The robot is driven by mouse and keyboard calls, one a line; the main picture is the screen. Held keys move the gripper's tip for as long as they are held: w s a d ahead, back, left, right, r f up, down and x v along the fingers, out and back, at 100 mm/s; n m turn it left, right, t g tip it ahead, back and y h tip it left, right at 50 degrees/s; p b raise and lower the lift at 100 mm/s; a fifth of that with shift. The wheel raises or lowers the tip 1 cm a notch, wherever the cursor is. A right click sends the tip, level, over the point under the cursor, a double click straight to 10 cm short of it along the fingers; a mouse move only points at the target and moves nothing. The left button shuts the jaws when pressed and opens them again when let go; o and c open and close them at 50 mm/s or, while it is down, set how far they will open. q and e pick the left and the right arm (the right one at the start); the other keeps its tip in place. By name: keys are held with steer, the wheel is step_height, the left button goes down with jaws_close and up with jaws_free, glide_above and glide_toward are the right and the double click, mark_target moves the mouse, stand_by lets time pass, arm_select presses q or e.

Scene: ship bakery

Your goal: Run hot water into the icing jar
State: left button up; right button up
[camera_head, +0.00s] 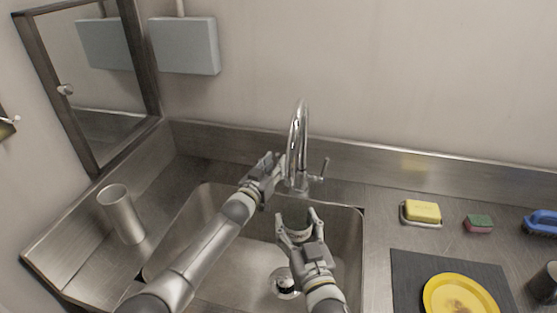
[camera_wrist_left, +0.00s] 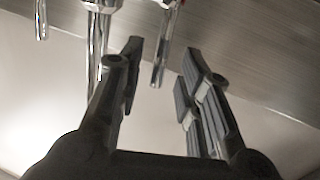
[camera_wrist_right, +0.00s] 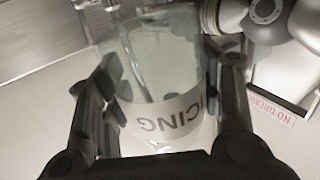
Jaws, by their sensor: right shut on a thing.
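My right gripper (camera_head: 300,222) is shut on the clear glass icing jar (camera_wrist_right: 165,75), whose white label reads "ICING" in the right wrist view. In the head view the jar is hard to make out between the fingers, over the sink and in front of the tap. The chrome tap (camera_head: 297,145) has a curved spout and a lever (camera_head: 324,168) on its right. My left gripper (camera_head: 272,160) is at the tap's left side. In the left wrist view its fingers are apart, with a chrome lever (camera_wrist_left: 163,45) showing between and beyond them. I cannot tell whether water runs.
The steel sink (camera_head: 205,205) lies below both arms, with a drain (camera_head: 284,283). A metal tumbler (camera_head: 121,215) stands on the left counter. On the right are a yellow sponge (camera_head: 422,211), a green and red sponge (camera_head: 478,223), a blue brush (camera_head: 541,221) and a yellow plate (camera_head: 432,300).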

arm_select(q)
steer(key=shift+x, duration=1.55)
jaws_close()
